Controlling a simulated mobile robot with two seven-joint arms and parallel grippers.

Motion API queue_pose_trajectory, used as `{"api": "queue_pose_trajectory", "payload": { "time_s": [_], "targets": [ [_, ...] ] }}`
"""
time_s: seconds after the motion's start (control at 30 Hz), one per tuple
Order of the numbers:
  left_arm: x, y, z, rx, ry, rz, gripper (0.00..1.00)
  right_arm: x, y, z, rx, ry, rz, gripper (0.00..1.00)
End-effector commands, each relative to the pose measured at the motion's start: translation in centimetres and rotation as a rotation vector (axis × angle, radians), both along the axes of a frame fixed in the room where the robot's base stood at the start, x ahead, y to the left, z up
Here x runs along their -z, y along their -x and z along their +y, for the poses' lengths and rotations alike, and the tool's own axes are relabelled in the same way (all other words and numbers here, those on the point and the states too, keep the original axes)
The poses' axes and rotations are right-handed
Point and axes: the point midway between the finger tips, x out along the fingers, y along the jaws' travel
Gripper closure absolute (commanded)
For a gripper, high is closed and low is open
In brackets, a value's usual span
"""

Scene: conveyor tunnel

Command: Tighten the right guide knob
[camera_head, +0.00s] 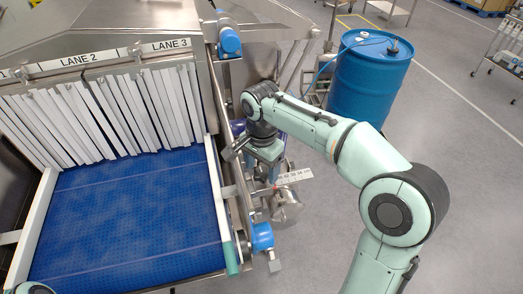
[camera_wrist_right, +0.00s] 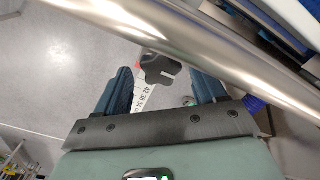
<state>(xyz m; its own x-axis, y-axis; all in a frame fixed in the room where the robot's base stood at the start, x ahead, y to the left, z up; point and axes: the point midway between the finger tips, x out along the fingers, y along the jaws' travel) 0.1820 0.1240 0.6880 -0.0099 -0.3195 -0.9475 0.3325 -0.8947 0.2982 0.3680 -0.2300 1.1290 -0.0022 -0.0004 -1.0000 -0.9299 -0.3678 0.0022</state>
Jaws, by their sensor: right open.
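The right guide knob (camera_wrist_right: 162,70) is a dark grey knob with a white mark, seen in the right wrist view beside a white numbered scale (camera_wrist_right: 145,97). My right gripper (camera_wrist_right: 164,86) is open, with one dark blue finger on each side of the scale. The knob lies ahead of the gap between the fingertips, apart from them as far as I can tell. In the head view my right gripper (camera_head: 262,160) points down beside the conveyor's right side, and the scale (camera_head: 294,176) sticks out to its right. The knob is hidden there. My left gripper is not seen.
The blue conveyor belt (camera_head: 125,220) runs under white strip curtains (camera_head: 110,115). A blue drum (camera_head: 368,80) stands behind my right arm.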

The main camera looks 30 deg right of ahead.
Motion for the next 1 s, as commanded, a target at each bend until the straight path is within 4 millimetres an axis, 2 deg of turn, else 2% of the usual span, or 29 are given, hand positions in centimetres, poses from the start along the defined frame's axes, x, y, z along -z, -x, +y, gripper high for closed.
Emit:
{"api": "queue_pose_trajectory", "payload": {
  "time_s": [0.3, 0.5, 0.7, 1.0],
  "targets": [
    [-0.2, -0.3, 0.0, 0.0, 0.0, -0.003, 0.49, -7.1, -0.2, 0.1, -0.001, -0.002, -0.008, 0.3],
    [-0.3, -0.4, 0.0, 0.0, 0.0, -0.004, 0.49, -10.6, -0.1, 0.1, 0.0, -0.001, -0.004, 0.3],
    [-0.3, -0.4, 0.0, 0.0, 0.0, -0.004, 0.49, -12.2, 0.0, 0.0, 0.0, -0.001, -0.002, 0.3],
    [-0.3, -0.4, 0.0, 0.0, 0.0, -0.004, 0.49, -12.4, 0.0, 0.0, 0.0, 0.0, -0.001, 0.3]
  ]
}}
